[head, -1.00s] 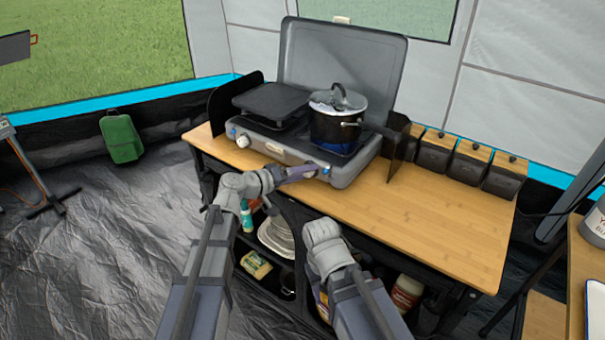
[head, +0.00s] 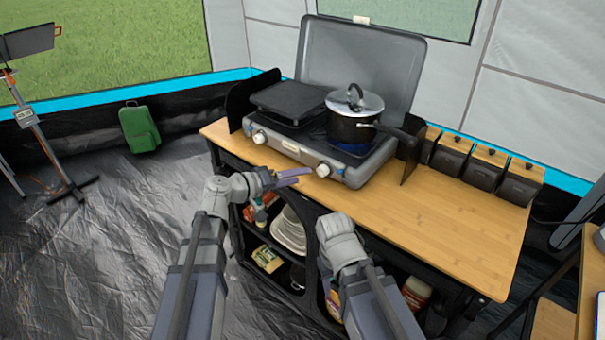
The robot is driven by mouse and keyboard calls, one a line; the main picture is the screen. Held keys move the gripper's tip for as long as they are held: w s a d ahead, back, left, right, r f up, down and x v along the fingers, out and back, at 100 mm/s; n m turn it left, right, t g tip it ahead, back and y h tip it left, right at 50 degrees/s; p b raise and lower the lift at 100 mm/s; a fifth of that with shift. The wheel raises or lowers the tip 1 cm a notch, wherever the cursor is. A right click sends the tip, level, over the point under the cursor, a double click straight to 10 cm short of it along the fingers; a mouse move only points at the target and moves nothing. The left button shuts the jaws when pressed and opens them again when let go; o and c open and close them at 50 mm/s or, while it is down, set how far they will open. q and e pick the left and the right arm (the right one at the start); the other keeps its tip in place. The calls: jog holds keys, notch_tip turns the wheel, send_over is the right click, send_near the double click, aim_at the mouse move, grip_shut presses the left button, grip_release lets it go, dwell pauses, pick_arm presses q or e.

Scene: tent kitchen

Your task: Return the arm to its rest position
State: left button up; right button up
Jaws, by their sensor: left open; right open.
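My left gripper (head: 303,177) is open and empty, in front of the stove's front edge, near the right knob (head: 323,170). It appears to hold nothing. My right arm comes in from the lower right, but its gripper fingers are hidden. The camp stove (head: 292,150) stands on the wooden counter with its lid raised. A black pot (head: 350,131) with a glass lid sits on its right burner, with blue showing beneath it. A dark griddle plate (head: 290,99) covers the left burner.
The wooden counter (head: 440,225) is bare right of the stove. Several dark canisters (head: 483,168) line its back. Shelves below hold plates (head: 290,230) and packages.

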dwell(0.4)
pick_arm(q)
jog(key=s+d+f+m+g+y+p, duration=0.2)
jog(key=s+d+g+p, duration=0.1)
jog(key=s, duration=0.3)
jog(key=s+d+f+m+g+y+p, duration=0.2)
jog(key=s+d+f+g+p, duration=0.15)
jog(key=s, duration=0.25)
jog(key=s+a+r+g+y+p, duration=0.1)
jog(key=s+a+g+y+p, duration=0.2)
jog(key=s+y, duration=0.6)
jog(key=s+a+p, duration=0.1)
jog(key=a+p, duration=0.1)
jog(key=a, duration=0.1)
jog(key=shift+s+a+m, duration=0.25)
jog(key=shift+s+m, duration=0.05)
jog(key=shift+s, duration=0.05)
